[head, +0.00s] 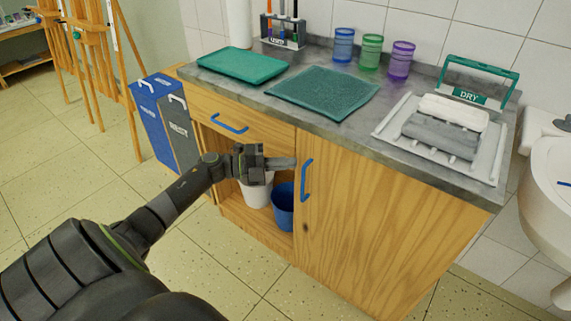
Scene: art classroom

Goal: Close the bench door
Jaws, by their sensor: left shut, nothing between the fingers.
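The bench (272,119) is a wooden cabinet under a grey stone-like top. Its wide wooden door (376,215) is at the right of the front, with an upright blue handle (307,180) near its left edge. I cannot tell whether this door stands slightly ajar. Left of it, under a drawer, an open compartment shows a white bucket (257,192) and a blue bucket (283,208). My left gripper (284,163) is shut and empty, in front of the compartment, its tips just left of the handle. Contact with the door cannot be told. My right gripper is out of view.
The drawer has a blue handle (229,123). Blue and grey bins (168,125) stand left of the bench. A green tray (242,65), a dark green mat (322,93), cups and a drying rack (385,128) are on top. A sink (548,190) is at right. Floor in front is clear.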

